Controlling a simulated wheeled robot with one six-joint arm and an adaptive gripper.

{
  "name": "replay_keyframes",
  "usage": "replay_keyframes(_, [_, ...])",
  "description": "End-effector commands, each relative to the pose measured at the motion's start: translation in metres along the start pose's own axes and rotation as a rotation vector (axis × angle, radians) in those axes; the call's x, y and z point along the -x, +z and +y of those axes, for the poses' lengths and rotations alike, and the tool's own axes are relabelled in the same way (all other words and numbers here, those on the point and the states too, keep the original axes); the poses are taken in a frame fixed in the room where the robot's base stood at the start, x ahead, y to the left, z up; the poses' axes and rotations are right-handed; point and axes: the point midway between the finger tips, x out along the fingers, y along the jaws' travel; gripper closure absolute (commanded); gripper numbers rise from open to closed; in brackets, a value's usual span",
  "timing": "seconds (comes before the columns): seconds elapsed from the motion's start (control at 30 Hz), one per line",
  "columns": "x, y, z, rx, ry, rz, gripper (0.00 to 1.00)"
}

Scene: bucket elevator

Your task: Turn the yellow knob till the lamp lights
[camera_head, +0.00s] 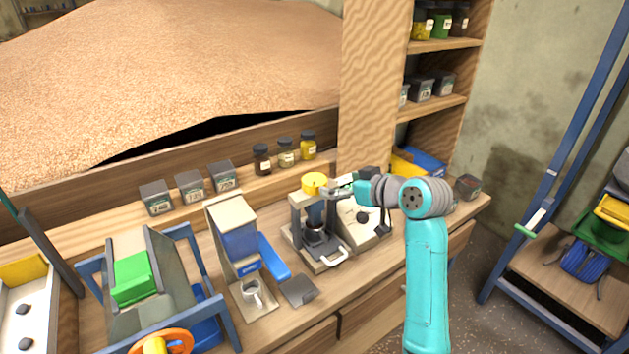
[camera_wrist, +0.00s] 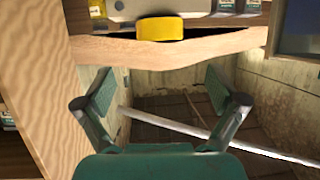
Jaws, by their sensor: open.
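The yellow knob (camera_head: 314,184) is a round cap on top of a small dark press-like machine (camera_head: 297,226) on the bench. My gripper (camera_head: 338,190) is just right of the knob at about its height, partly hidden by my arm. In the wrist view my gripper (camera_wrist: 165,84) is open, with its two green fingers spread and nothing between them. A yellow rounded shape (camera_wrist: 161,28) shows beyond the fingers there; I cannot tell whether it is the knob. I cannot make out a lit lamp in either view.
A blue and beige dispenser (camera_head: 239,240) with a metal cup (camera_head: 252,292) stands left of the machine. A pale panel with a black knob (camera_head: 362,217) is close behind my gripper. Jars (camera_head: 286,153) line the ledge behind. A wooden post (camera_head: 368,80) rises at the back.

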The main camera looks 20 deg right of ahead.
Motion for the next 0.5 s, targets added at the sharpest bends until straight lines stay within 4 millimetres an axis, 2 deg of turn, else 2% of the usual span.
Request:
replay_keyframes(0.17, [-0.010, 0.000, 0.000, 0.021, -0.004, -0.004, 0.05])
replay_keyframes(0.5, [-0.067, 0.000, -0.001, 0.019, -0.004, -0.003, 0.05])
